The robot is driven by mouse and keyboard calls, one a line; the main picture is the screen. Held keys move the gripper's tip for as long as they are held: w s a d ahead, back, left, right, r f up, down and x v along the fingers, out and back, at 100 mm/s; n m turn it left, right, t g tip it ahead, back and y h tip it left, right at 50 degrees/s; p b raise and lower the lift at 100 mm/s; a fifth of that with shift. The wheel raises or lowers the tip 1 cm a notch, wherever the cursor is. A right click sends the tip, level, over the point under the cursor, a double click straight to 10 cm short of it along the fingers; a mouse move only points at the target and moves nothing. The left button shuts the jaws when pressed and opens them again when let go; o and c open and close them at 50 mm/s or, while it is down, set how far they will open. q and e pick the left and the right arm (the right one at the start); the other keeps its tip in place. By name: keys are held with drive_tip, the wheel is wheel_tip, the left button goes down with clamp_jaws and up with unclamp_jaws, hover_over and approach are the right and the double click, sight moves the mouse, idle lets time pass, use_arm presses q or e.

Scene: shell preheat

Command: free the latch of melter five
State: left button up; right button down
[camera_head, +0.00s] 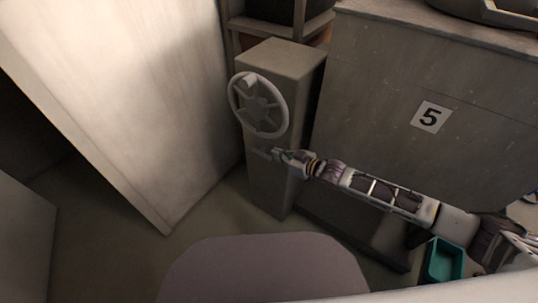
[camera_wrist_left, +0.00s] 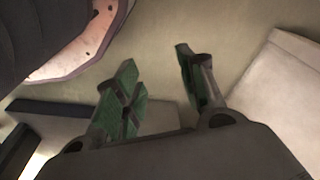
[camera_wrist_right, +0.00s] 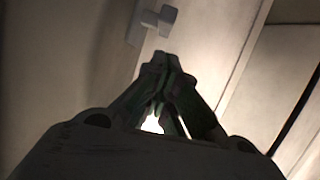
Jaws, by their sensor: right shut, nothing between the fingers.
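Melter five is a grey cabinet with a "5" label (camera_head: 431,117) in the head view. A grey post (camera_head: 285,62) stands at its left, with a spoked handwheel (camera_head: 259,104) on its front. My right gripper (camera_head: 277,154) is shut and empty, its tips by the post below the wheel. In the right wrist view a small blocky handle (camera_wrist_right: 155,22), which looks like the latch, shows just beyond the shut fingertips (camera_wrist_right: 163,60). I cannot tell whether they touch. My left gripper (camera_wrist_left: 160,75) is open and empty in the left wrist view; the head view does not show it.
A large pale panel (camera_head: 130,90) stands left of the post, close to it. A teal bin (camera_head: 444,262) is on the floor below my right arm. Bare floor (camera_head: 225,215) shows in front of the post.

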use_arm(q)
drive_tip(key=shift+w+d+f+b, duration=0.1)
drive_tip(key=shift+d+f+b, duration=0.3)
drive_tip(key=shift+b, duration=1.2)
use_arm(e)
drive_tip(key=shift+n+y, duration=0.3)
drive_tip(key=shift+y, duration=0.6)
drive_tip(key=shift+s+d+r, duration=0.25)
drive_tip(key=shift+d+r, duration=0.25)
drive_tip(key=shift+d, duration=0.15)
drive_tip(key=shift+s+d+r, duration=0.25)
drive_tip(key=shift+d+r, duration=0.3)
drive_tip(key=shift+d, duration=0.1)
drive_tip(key=shift+s+d+r, duration=0.25)
drive_tip(key=shift+d+r, duration=0.25)
drive_tip(key=shift+d, duration=0.15)
